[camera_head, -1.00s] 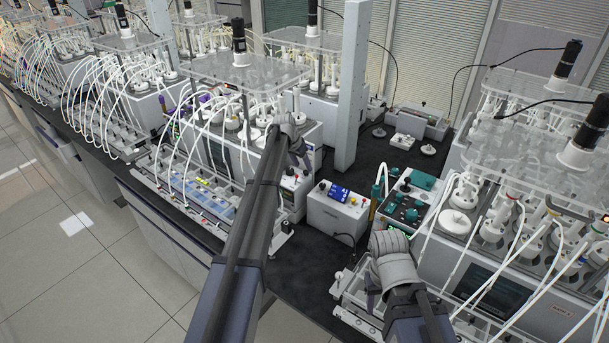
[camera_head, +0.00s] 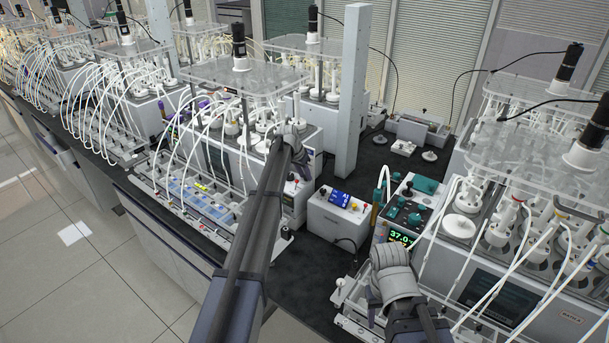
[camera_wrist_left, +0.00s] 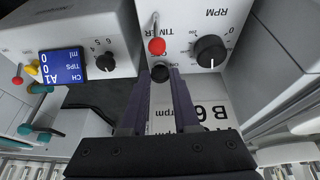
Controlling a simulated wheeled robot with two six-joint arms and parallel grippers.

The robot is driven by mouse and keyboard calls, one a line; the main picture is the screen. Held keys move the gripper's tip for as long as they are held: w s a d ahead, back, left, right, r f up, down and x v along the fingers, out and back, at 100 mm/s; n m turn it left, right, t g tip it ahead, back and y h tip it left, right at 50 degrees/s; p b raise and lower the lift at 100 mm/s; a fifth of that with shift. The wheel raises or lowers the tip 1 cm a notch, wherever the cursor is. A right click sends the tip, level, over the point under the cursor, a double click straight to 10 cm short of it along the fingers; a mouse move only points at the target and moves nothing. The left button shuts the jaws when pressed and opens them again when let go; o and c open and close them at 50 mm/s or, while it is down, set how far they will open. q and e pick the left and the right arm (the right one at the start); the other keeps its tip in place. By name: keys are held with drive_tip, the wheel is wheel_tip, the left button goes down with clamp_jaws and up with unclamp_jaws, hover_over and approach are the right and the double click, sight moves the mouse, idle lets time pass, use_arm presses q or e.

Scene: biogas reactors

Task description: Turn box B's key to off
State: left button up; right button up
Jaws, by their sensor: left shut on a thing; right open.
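Box B (camera_wrist_left: 222,110) is a white box with a printed "B" label, and it shows upside down in the left wrist view. Its face carries a red-tipped toggle (camera_wrist_left: 157,46) by the word TIMER and a black RPM knob (camera_wrist_left: 209,51). A small round black key or switch (camera_wrist_left: 161,70) sits below the toggle, between the tips of my left gripper (camera_wrist_left: 161,80). The left gripper is shut on it; which way it points is unclear. In the head view the left gripper (camera_head: 302,160) largely covers the box's front. My right gripper (camera_head: 373,300) is open, low at the right.
A white box with a blue display (camera_head: 340,198) stands just right of box B; its display also shows in the left wrist view (camera_wrist_left: 61,67). A unit with teal knobs and a 37.0 readout (camera_head: 400,238) is further right. A grey post (camera_head: 352,90) rises behind.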

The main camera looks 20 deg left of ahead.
use_arm(q)
clamp_jaws()
drive_tip(key=shift+n, duration=0.4)
drive_tip(key=n, duration=0.1)
drive_tip(key=n+y, duration=0.1)
drive_tip(key=shift+s+d+n, duration=0.1)
drive_tip(key=shift+d+n, duration=0.1)
drive_tip(key=shift+n, duration=0.2)
drive_tip(key=n+y, duration=0.1)
drive_tip(key=n, duration=0.1)
drive_tip(key=n+y, duration=0.1)
drive_tip(key=n, duration=0.1)
drive_tip(key=shift+d+n, duration=0.2)
drive_tip(key=shift+n, duration=0.1)
drive_tip(key=n, duration=0.1)
drive_tip(key=n+y, duration=0.1)
drive_tip(key=n, duration=0.2)
drive_tip(key=shift+w+d+g+y, duration=0.15)
drive_tip(key=shift+w+g+y, duration=0.15)
drive_tip(key=shift+y, duration=0.1)
drive_tip(key=shift+d+n+g+y, duration=0.1)
drive_tip(key=shift+n+g+y, duration=0.4)
drive_tip(key=shift+n, duration=1.6)
